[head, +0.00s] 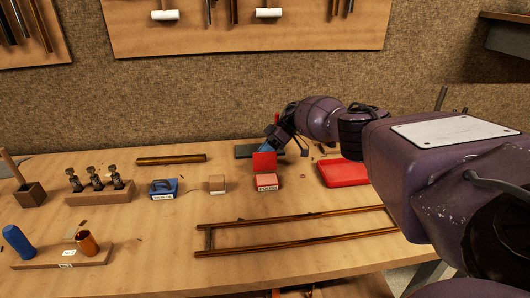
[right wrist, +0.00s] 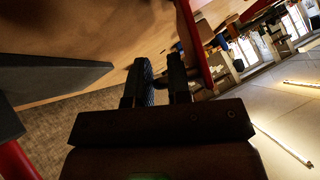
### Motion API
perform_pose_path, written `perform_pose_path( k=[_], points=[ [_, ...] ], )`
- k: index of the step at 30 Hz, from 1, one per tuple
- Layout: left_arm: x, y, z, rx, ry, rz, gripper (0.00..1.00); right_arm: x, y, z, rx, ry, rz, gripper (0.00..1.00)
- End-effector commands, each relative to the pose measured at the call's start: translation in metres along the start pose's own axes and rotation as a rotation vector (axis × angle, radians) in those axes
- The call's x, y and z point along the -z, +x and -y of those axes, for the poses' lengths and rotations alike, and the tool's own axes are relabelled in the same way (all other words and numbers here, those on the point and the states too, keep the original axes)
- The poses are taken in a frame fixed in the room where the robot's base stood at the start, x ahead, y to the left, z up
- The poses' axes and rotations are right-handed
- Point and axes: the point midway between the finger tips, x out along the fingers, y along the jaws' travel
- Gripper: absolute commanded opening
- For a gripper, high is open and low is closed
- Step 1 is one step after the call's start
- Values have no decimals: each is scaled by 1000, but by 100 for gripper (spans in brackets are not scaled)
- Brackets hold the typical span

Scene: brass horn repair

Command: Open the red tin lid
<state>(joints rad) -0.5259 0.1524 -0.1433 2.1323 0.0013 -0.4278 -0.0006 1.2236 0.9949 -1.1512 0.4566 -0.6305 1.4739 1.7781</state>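The red tin (head: 266,183) stands on the workbench, a small box with a pale label on its front. Its red lid (head: 264,161) stands up at the tin's back edge, so the tin looks open. My right gripper (head: 272,136) is just behind and above the lid; its fingertips are small and partly hidden in the head view. In the right wrist view my right gripper (right wrist: 160,70) has its two dark fingers apart, with a narrow gap and nothing clearly held between them. Whether it touches the lid I cannot tell. My left gripper is not in view.
A red tray (head: 343,173) lies right of the tin, under my right arm. Brass tubes (head: 290,245) lie in front. A dark flat piece (head: 245,151) lies behind.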

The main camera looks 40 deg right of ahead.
Motion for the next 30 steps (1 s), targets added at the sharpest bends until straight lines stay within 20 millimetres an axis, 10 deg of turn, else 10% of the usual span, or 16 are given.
perform_pose_path(
  k=[13,30],
  points=[
    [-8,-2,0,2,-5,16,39,0,-12,-1,-5,1,-1,21],
    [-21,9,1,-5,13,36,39,-2,-97,-2,0,2,2,21]
  ],
)
